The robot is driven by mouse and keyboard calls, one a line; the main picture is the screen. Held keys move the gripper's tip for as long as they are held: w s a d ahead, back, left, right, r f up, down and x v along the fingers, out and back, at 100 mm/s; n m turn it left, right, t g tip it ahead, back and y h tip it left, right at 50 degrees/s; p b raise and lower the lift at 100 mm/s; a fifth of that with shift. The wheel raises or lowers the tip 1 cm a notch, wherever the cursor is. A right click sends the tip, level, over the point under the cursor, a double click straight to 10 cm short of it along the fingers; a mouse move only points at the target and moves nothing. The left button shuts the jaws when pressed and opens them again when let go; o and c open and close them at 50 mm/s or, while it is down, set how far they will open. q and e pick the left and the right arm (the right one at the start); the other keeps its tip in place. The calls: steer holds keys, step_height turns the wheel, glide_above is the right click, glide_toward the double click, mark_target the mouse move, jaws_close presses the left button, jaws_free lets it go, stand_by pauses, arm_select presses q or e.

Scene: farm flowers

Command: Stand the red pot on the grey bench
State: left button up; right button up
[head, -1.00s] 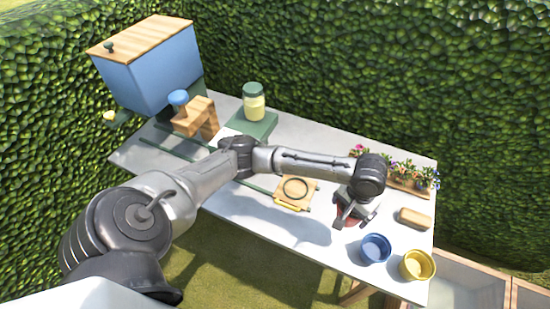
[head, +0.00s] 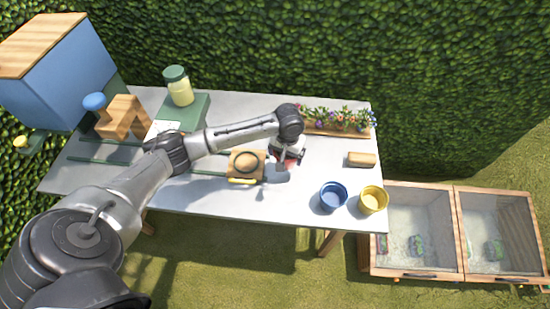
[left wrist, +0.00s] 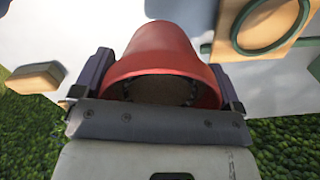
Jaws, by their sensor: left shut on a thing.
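The red pot (left wrist: 165,50) is between the jaws of my left gripper (left wrist: 160,95) in the left wrist view, with its open rim toward the camera. In the head view my left gripper (head: 284,168) is over the pale grey bench (head: 325,165), and only a bit of the red pot (head: 291,161) shows beneath it. The gripper is shut on the pot. I cannot tell whether the pot touches the bench top. My right gripper is not in view.
A blue pot (head: 333,197) and a yellow pot (head: 373,199) stand at the bench's front right. A wooden block (head: 361,159) lies behind them. A flower tray (head: 335,130) is at the back, a ringed wooden board (head: 235,169) to the left. Glazed frames (head: 415,230) stand right.

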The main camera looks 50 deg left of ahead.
arm_select(q)
steer(key=a, duration=0.1)
steer(key=a+f, duration=0.2)
steer(key=a, duration=0.1)
steer(key=shift+s+f+b, duration=0.25)
steer(key=shift+s+b, duration=0.05)
steer(key=shift+f+b, duration=0.5)
steer(key=shift+f, duration=1.45)
steer(key=shift+f, duration=0.15)
steer(key=o, duration=0.8)
step_height(320, 180, up, 11)
steer(key=shift+f+p, duration=0.1)
steer(key=shift+p, duration=1.05)
steer(key=shift+r, duration=0.7)
